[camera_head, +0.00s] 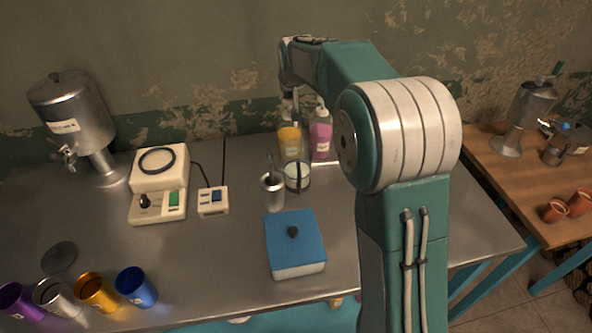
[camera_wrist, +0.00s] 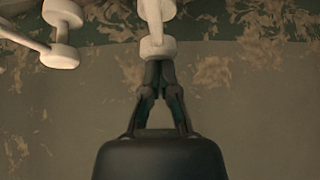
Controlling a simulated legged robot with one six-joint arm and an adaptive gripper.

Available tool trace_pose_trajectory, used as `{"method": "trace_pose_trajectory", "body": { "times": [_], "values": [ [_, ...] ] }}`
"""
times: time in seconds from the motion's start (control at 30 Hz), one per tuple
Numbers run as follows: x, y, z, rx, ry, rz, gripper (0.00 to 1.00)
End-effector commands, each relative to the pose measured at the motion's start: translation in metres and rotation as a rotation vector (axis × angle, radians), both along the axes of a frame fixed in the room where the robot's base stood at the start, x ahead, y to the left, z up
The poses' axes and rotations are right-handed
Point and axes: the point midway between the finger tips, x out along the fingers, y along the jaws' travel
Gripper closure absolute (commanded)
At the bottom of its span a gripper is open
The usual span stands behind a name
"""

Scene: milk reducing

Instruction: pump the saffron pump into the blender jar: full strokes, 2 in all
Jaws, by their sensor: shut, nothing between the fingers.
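The saffron pump (camera_head: 290,141), a clear bottle with yellow-orange contents, stands at the back of the steel table. A glass jar (camera_head: 297,177) with a dark rim, seemingly the blender jar, stands just in front of it. My gripper (camera_wrist: 158,68) is shut and empty, fingertips together. In the head view it is above the saffron bottle, partly hard to make out against the pump top. In the wrist view a white pump head (camera_wrist: 157,46) is right at the fingertips; I cannot tell whether they touch.
A pink pump bottle (camera_head: 321,136) stands close right of the saffron one. A metal cup with utensils (camera_head: 272,193) is beside the jar. A blue-lidded box (camera_head: 295,242), a cream appliance (camera_head: 159,185), a metal urn (camera_head: 73,117) and coloured cups (camera_head: 97,292) stand around the table.

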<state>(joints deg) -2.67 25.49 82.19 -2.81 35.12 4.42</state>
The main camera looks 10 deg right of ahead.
Motion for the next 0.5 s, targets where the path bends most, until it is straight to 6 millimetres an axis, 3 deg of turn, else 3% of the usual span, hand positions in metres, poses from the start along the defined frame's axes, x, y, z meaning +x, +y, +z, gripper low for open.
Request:
{"method": "trace_pose_trajectory", "body": {
  "times": [0.5],
  "values": [
    [0.000,0.000,-0.018,0.000,0.004,0.000,1.00]
  ]
}}
